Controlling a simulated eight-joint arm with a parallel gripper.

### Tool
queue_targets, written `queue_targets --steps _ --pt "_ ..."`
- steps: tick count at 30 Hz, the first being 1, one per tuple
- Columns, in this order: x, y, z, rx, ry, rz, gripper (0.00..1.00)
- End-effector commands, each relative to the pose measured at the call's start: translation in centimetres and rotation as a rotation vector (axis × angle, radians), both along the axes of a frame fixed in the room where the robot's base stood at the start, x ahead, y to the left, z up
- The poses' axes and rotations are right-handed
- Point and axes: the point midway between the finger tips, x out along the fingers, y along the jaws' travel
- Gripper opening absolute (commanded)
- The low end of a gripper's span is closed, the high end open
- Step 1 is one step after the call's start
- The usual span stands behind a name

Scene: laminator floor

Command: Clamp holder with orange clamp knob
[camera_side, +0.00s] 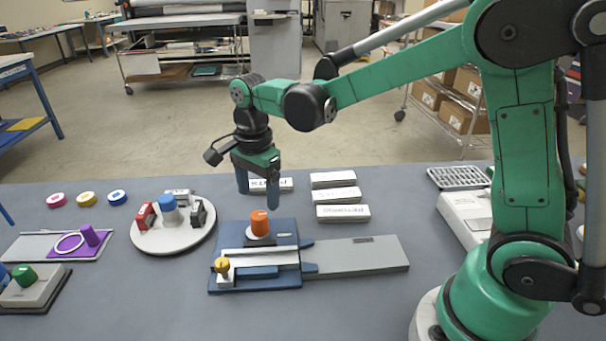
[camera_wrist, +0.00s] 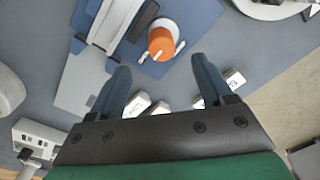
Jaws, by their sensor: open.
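The orange clamp knob (camera_side: 260,223) stands upright on a white round base on the blue holder (camera_side: 285,228) in the side view. The holder also has a yellow knob (camera_side: 221,266) at its front left and a grey plate (camera_side: 362,254) reaching right. In the wrist view the orange knob (camera_wrist: 162,40) lies ahead of the fingertips, near the top middle. My gripper (camera_side: 257,195) is open and empty, pointing down above and behind the orange knob, apart from it. Its two blue fingers also show in the wrist view (camera_wrist: 160,70).
A round white tray (camera_side: 172,238) with a blue knob and small red and dark blocks stands left of the holder. White labelled blocks (camera_side: 342,213) lie behind it. The front table is clear.

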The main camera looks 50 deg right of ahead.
Motion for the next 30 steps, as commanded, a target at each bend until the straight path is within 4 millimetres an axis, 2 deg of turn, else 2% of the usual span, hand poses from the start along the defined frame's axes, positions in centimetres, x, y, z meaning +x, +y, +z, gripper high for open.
queue_targets --steps 5,15,19,26,29,30 --pt "0.4 0.2 -1.2 -0.001 0.025 -0.067 0.73" --pt "0.4 0.1 -5.4 -0.001 0.023 -0.065 0.73" --pt "0.3 0.1 -6.1 -0.001 0.023 -0.065 0.73" --pt "0.3 0.1 -6.2 -0.001 0.023 -0.065 0.73" --pt "0.3 0.1 -6.2 -0.001 0.023 -0.065 0.48" --pt "0.3 0.1 -6.2 -0.001 0.023 -0.065 0.36"
